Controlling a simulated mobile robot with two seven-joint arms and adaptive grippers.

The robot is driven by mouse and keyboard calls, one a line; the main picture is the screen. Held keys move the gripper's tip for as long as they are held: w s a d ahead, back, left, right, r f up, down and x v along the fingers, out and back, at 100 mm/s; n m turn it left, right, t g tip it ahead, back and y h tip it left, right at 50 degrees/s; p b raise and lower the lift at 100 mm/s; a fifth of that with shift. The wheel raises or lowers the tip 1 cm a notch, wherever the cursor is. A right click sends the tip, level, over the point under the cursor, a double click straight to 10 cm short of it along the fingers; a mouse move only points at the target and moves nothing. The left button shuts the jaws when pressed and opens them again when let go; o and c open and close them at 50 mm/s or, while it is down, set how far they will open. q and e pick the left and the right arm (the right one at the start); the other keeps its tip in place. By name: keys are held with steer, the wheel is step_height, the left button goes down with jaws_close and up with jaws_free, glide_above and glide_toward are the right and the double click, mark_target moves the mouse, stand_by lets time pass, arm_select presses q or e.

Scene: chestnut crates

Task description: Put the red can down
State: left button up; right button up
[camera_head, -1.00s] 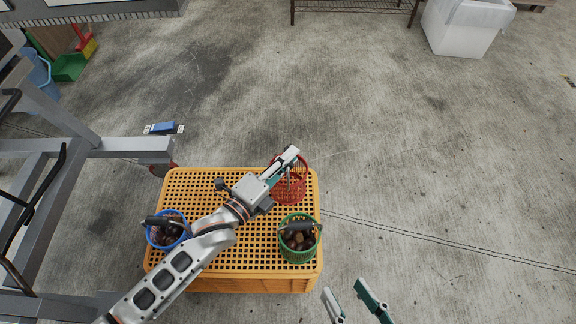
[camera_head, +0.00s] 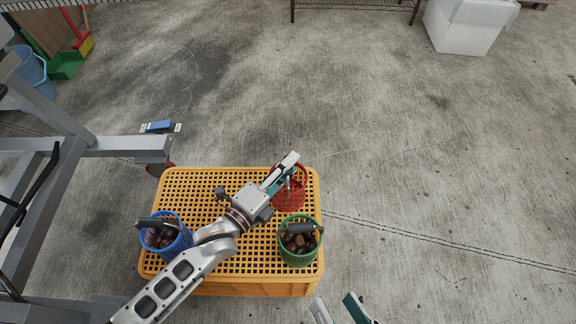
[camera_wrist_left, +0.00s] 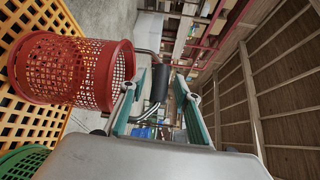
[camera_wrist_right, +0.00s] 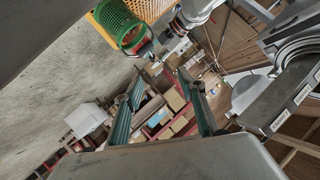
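The red can is a red perforated basket (camera_head: 290,198) with a wire handle and dark grip. It stands at the far right corner of the yellow-orange crate (camera_head: 195,183), partly hidden by my left gripper (camera_head: 285,177) in the head view. In the left wrist view the red basket (camera_wrist_left: 62,70) sits against the crate's grid top. Its dark handle grip (camera_wrist_left: 160,83) lies between the left fingers (camera_wrist_left: 160,68), with gaps visible on both sides. My right gripper (camera_head: 338,309) is open and empty in front of the crate; its fingers (camera_wrist_right: 160,83) are spread in the right wrist view.
A green basket (camera_head: 299,260) of chestnuts stands at the crate's right front, and a blue basket (camera_head: 178,248) of chestnuts at its left. A grey metal frame (camera_head: 120,147) stands left of the crate. The concrete floor to the right is clear.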

arm_select(q)
steer(key=shift+r, duration=0.1)
steer(key=shift+s+a+r, duration=0.1)
steer(key=shift+s+a, duration=0.05)
steer(key=p+v, duration=0.3)
steer(key=v, duration=0.8)
steer(key=shift+s+a, duration=0.2)
steer(key=shift+s, duration=0.05)
arm_select(e)
steer(key=shift+w+d+r+n+h, duration=0.15)
steer(key=shift+w+d+n, duration=0.1)
steer(key=shift+d+n, duration=0.4)
steer(key=shift+w+d+r+n+h, duration=0.1)
steer(key=shift+w+d+n, duration=0.1)
steer(key=shift+d+n, duration=0.4)
steer(key=shift+w+d+r+n+h, duration=0.15)
steer(key=shift+w+d+n, duration=0.1)
steer(key=shift+d+n, duration=0.35)
steer(key=shift+a, duration=0.1)
